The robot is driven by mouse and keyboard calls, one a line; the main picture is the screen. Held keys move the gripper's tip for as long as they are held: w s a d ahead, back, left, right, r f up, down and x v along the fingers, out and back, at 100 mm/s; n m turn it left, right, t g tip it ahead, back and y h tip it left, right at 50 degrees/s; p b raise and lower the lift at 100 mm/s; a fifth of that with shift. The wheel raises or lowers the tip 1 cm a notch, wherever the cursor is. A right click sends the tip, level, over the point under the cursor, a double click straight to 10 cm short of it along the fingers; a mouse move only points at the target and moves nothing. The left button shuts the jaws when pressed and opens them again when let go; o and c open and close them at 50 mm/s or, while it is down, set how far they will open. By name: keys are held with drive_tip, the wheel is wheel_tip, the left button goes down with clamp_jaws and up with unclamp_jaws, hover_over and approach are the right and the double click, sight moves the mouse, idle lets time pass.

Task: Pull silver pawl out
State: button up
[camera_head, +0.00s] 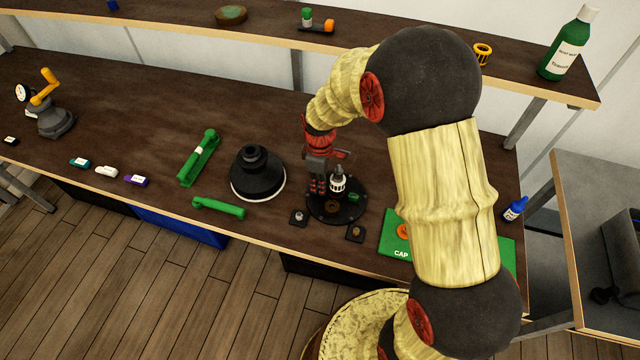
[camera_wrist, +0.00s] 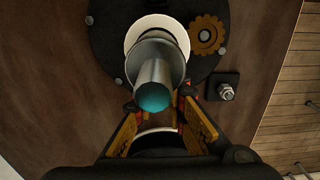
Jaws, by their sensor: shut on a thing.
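A round black base (camera_head: 347,215) stands near the table's front edge. It bears a white and silver drum (camera_head: 337,184), a brass gear (camera_head: 332,207) and a small green part (camera_head: 354,197). In the wrist view, the silver drum (camera_wrist: 160,68) with a teal end points toward the camera, and the gear (camera_wrist: 207,35) sits to its right. My gripper (camera_head: 317,190) is low over the base, just left of the drum. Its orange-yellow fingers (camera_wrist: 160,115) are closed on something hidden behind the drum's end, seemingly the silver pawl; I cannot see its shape.
Small black plates with posts lie in front of the base (camera_head: 299,217) (camera_head: 355,233). A black conical drum (camera_head: 257,175) and green handles (camera_head: 199,158) (camera_head: 218,208) lie left. A green mat (camera_head: 390,240) is right, partly behind my arm. The table's left-back area is clear.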

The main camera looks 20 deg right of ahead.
clamp_jaws()
drive_tip(key=shift+r, duration=0.1)
drive_tip(key=shift+r+p, duration=0.5)
drive_tip(key=shift+r+p, duration=1.5)
drive_tip(key=shift+r, duration=0.6)
